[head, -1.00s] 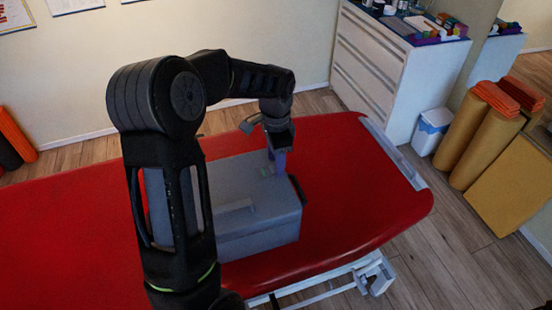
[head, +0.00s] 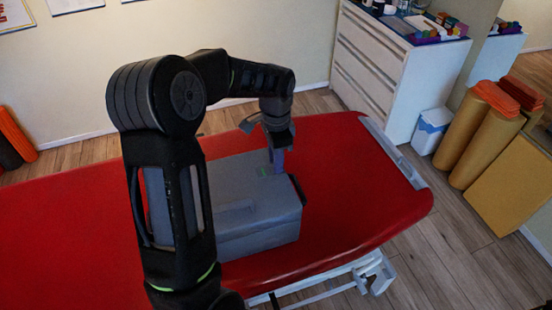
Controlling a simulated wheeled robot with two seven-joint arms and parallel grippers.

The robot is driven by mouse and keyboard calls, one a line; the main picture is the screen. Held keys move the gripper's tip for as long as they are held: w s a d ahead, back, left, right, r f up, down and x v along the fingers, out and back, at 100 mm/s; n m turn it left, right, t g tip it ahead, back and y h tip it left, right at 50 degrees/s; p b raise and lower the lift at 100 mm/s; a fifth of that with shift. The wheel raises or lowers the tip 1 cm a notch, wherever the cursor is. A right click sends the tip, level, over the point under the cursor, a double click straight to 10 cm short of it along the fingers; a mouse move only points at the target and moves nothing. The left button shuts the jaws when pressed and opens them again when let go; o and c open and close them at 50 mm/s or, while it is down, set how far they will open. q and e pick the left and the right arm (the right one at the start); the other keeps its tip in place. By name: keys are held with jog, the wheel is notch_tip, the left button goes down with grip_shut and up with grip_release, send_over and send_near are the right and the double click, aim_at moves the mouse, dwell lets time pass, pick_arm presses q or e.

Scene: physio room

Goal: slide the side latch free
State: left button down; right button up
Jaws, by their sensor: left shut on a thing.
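A grey case (head: 258,210) with a closed lid lies on the red treatment table (head: 350,200). A small green mark (head: 264,171) shows on its top, near the far right part. My left arm reaches over the case from the left, and its gripper (head: 277,160) points down at the case's far right part. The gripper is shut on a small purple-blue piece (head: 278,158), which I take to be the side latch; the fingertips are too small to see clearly. A dark part (head: 297,189) sits on the case's right end. My left arm hides the case's left part. My right gripper is out of view.
The red table top is clear to the right of the case. A white drawer cabinet (head: 370,70) stands behind, with a small white bin (head: 430,131) beside it. Tan rolls (head: 478,135) stand at the right.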

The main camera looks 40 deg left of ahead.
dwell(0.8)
pick_arm(q)
jog(key=shift+s+a, duration=0.45)
jog(key=shift+s, duration=0.15)
jog(key=shift+s+a, duration=0.4)
jog(key=shift+s, duration=0.2)
jog(key=c, duration=1.2)
grip_release()
jog(key=shift+o, duration=0.2)
jog(key=shift+w, duration=0.1)
jog(key=shift+r, duration=0.1)
notch_tip(320, 180, up, 8)
jog(key=b, duration=0.1)
jog(key=shift+f, duration=0.2)
jog(key=shift+c, duration=0.2)
